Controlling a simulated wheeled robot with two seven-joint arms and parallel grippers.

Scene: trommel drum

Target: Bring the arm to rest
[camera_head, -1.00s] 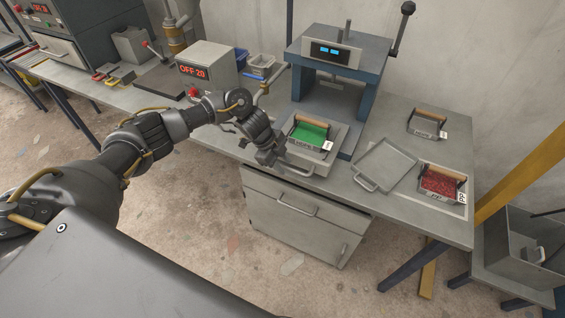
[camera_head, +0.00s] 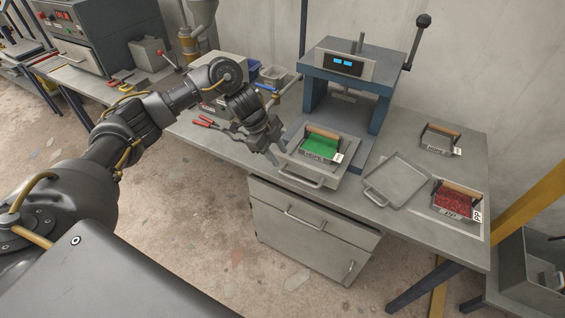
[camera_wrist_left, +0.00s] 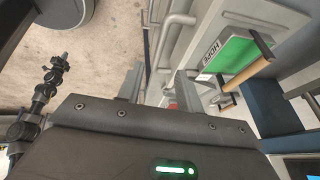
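My left arm (camera_head: 150,112) reaches in from the left, over the bench's front edge. Its gripper (camera_head: 275,155) hangs just left of the tray in front of the press. In the left wrist view the fingers (camera_wrist_left: 160,86) stand apart, with nothing seen between them. A wooden-handled box with green contents, labelled HDPE (camera_head: 321,146), sits on that tray (camera_head: 312,172); the box also shows in the left wrist view (camera_wrist_left: 228,52). The gripper appears apart from the box; I cannot tell its exact gap to the tray. My right gripper is not in view.
The blue press (camera_head: 347,68) stands behind the tray. An empty grey tray (camera_head: 396,186), a box of red contents (camera_head: 456,202) and another box (camera_head: 440,140) lie to the right. Red-handled pliers (camera_head: 206,123) lie left of the gripper. Drawers (camera_head: 308,216) are below.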

